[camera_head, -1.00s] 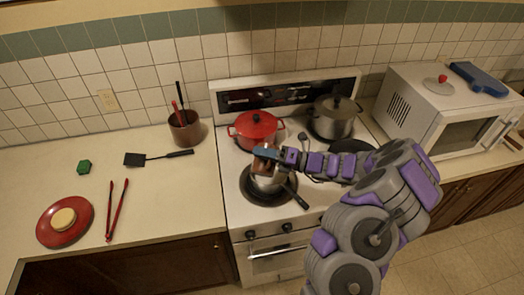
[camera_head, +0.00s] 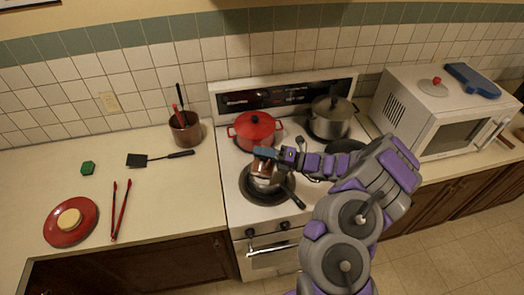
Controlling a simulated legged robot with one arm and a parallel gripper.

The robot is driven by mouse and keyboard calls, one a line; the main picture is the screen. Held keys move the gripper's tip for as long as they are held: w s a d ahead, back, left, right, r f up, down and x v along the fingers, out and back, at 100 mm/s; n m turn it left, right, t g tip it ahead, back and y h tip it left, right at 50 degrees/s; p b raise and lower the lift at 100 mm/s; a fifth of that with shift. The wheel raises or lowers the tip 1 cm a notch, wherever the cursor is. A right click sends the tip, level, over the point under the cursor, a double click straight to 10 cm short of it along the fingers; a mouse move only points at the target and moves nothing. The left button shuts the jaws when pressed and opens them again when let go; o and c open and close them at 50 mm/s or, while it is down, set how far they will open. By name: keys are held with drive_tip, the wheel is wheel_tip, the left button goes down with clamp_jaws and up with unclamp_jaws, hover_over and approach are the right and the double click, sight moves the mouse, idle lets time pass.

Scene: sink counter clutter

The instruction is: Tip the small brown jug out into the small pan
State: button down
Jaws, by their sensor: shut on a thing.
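The small brown jug (camera_head: 261,167) is in my gripper (camera_head: 267,154), over the front left burner of the stove. The fingers are shut on it, and they and the blue-grey gripper body hide part of it. The jug looks tilted, but its mouth and contents are too small to make out. I cannot tell whether jug and pan touch.
A red lidded pot (camera_head: 255,132) stands just behind, and a grey lidded pot (camera_head: 332,117) at the back right of the stove. A dark pan (camera_head: 345,146) lies right of my gripper. The left counter holds a red plate (camera_head: 83,234), red tongs (camera_head: 121,210) and a black spatula (camera_head: 150,158).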

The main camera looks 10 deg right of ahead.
drive_tip(key=shift+w+r+p, duration=0.1)
drive_tip(key=shift+p, duration=0.25)
drive_tip(key=shift+w+d+m+p, duration=0.2)
drive_tip(key=shift+w+m+p, duration=0.15)
drive_tip(key=shift+m+p, duration=0.4)
drive_tip(key=shift+w+d+f+m+p, duration=0.25)
drive_tip(key=shift+w+m+p, duration=0.1)
drive_tip(key=shift+m+p, duration=0.15)
drive_tip(key=shift+w+d+f+m+p, duration=0.1)
drive_tip(key=shift+w+f+m+p, duration=0.1)
drive_tip(key=shift+w+m+p, duration=0.2)
drive_tip(key=shift+s, duration=0.1)
drive_tip(key=shift+d+t, duration=0.1)
drive_tip(key=shift+t, duration=0.2)
